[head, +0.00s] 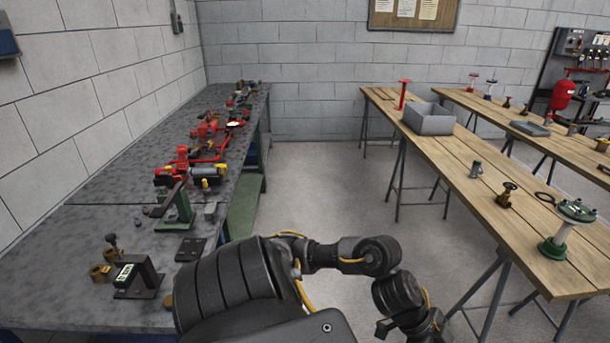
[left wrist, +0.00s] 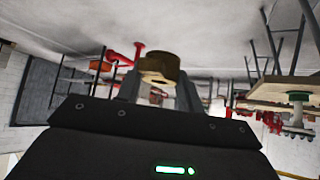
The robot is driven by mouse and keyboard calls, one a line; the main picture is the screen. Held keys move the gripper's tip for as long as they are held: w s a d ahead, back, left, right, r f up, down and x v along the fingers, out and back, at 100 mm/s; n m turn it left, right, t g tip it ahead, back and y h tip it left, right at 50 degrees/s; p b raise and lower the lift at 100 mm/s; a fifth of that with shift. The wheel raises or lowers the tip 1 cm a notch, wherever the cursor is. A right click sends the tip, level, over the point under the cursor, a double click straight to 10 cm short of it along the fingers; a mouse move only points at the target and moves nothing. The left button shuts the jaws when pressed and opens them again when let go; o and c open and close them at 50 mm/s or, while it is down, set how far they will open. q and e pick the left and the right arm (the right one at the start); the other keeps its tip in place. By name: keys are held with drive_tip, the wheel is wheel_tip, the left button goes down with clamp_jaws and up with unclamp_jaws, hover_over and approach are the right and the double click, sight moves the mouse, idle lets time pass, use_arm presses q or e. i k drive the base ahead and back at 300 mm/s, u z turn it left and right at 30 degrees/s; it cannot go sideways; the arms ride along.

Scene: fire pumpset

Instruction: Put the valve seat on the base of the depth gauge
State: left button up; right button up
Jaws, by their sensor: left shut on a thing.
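In the left wrist view my left gripper (left wrist: 160,88) is shut on a brass ring-like piece, which looks like the valve seat (left wrist: 160,66). The piece is held in the air between the two fingers, clear of any table. My left gripper cannot be made out in the head view. My right gripper is in neither view.
The grey workbench (head: 75,290) on the left carries brass fittings (head: 100,272), a green stand (head: 176,213) and red pump parts (head: 205,131). A wooden table (head: 450,165) on the right holds a grey bin (head: 429,119) and a green-based handwheel valve (head: 553,247). Open floor lies between them.

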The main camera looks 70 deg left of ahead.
sight(130, 278)
drive_tip(key=k, duration=1.85)
drive_tip(key=u, duration=1.2)
drive_tip(key=i, duration=0.5)
